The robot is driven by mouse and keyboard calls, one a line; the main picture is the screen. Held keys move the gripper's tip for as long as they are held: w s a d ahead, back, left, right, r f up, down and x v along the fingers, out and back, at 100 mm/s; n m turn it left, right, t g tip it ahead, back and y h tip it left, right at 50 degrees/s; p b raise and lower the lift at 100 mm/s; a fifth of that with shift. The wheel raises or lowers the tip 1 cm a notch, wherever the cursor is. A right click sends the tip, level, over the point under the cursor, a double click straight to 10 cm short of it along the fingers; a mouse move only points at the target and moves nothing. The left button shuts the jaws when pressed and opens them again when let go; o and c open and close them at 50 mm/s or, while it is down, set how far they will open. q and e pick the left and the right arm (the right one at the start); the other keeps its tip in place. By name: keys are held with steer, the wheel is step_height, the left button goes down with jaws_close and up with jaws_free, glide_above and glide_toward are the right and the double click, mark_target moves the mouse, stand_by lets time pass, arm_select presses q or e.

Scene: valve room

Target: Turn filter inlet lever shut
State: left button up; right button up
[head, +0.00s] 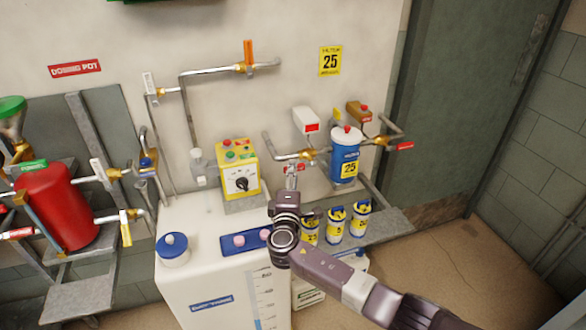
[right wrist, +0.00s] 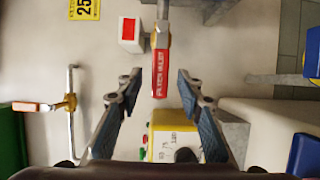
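The filter inlet lever (right wrist: 161,73) is a red handle with white lettering in the right wrist view. It extends from a brass valve (right wrist: 162,40), which also shows in the head view (head: 308,155) on the pipe left of the blue filter housing (head: 345,155). My right gripper (right wrist: 158,86) is open, with one finger on each side of the lever and a visible gap to both. In the head view my right gripper (head: 291,178) is just in front of the pipe and hides part of the lever. My left gripper is not in view.
A yellow control box (head: 238,168) stands left of my right gripper. A white tank (head: 205,245) is below it. Several yellow-and-blue canisters (head: 335,225) stand on the shelf to the right. A white box with a red label (head: 306,121) is above the valve.

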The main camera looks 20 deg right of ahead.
steer(key=shift+x, duration=1.5)
steer(key=shift+c, duration=0.6)
jaws_close()
